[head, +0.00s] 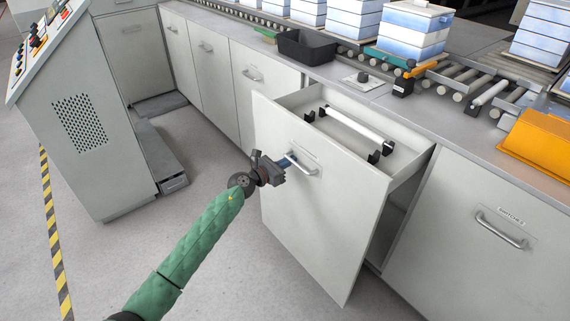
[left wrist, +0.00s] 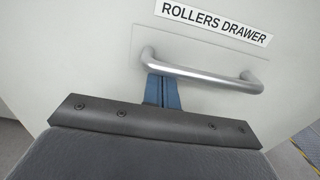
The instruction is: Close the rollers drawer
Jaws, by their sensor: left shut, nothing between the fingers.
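The rollers drawer (head: 315,203) is pulled out from the counter, with its tall pale front standing well clear of the cabinet. Its label (left wrist: 214,23) reads "ROLLERS DRAWER" in the left wrist view. A silver bar handle (head: 301,165) is on its front; it also shows in the left wrist view (left wrist: 205,75). My left gripper (head: 288,160) is at the left end of the handle. Its blue fingers (left wrist: 162,90) are shut with nothing between them, and their tips reach behind the bar. I cannot tell whether they touch it. My right gripper is not in view.
Rollers with black end blocks (head: 357,131) lie inside the drawer. A closed switches drawer (head: 490,230) is at right. The counter holds a black bin (head: 306,47) and an orange box (head: 540,142). A control console (head: 88,110) stands at left, with open floor before it.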

